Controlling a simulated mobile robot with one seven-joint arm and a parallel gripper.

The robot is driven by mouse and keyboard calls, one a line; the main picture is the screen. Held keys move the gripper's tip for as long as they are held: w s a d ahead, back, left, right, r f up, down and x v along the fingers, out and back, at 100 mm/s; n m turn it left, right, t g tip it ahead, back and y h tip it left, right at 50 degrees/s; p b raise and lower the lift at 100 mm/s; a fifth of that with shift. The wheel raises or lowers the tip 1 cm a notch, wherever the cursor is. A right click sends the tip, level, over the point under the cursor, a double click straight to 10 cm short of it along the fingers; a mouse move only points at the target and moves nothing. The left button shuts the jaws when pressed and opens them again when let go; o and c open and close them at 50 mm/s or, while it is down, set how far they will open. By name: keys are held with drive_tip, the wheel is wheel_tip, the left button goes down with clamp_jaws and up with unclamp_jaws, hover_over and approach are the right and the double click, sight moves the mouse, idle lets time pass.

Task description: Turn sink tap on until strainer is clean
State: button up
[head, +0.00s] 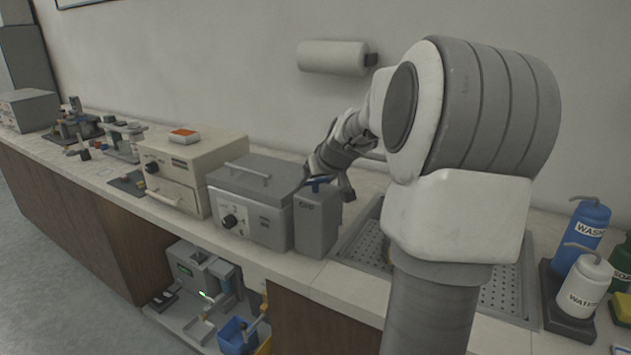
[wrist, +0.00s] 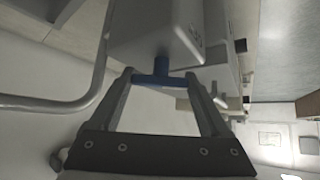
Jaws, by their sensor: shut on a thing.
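A grey box (head: 318,222) with unreadable lettering stands at the left end of the sink (head: 362,240). A blue T-shaped handle (head: 316,184) sticks out of its top. My gripper (head: 328,182) is above the box. In the wrist view my gripper (wrist: 163,88) is shut on the blue handle (wrist: 160,79), with one finger at each end of its crossbar. The box (wrist: 155,30) is just beyond the fingertips. A curved grey pipe (wrist: 55,104) runs beside the gripper. My arm hides much of the sink. I cannot make out the strainer or any running water.
A grey lidded machine (head: 252,205) stands close left of the box, with a beige unit (head: 188,165) beyond it. Blue (head: 582,235) and white (head: 585,285) bottles stand right of the sink. A paper roll (head: 332,57) hangs on the wall.

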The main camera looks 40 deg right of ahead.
drive_tip(key=shift+w+a+r+m+g+h, duration=0.1)
drive_tip(key=shift+m+g+h, duration=0.2)
drive_tip(key=shift+m+h, duration=0.75)
drive_tip(key=shift+m+g+h, duration=0.35)
drive_tip(key=shift+m+g, duration=0.05)
drive_tip(key=shift+m, duration=0.55)
drive_tip(key=m+g+h+b, duration=0.1)
drive_tip(key=m+b, duration=0.1)
drive_tip(key=m+g+h+b, duration=0.1)
drive_tip(key=b, duration=0.2)
drive_tip(key=shift+f+m, duration=0.2)
drive_tip(key=shift+m, duration=0.2)
drive_tip(key=shift+r+m+g+h+b, duration=0.1)
drive_tip(key=shift+m+g+h+b, duration=0.4)
drive_tip(key=shift+m+g+b, duration=0.5)
drive_tip(key=shift+m, duration=0.3)
drive_tip(key=o, duration=1.2)
drive_tip(key=v, duration=0.5)
drive_tip(key=p+v, duration=0.1)
drive_tip(key=v, duration=0.5)
drive_tip(key=p+v, duration=0.1)
drive_tip(key=v, duration=0.5)
drive_tip(key=shift+s+a, duration=0.1)
drive_tip(key=shift+s, duration=0.2)
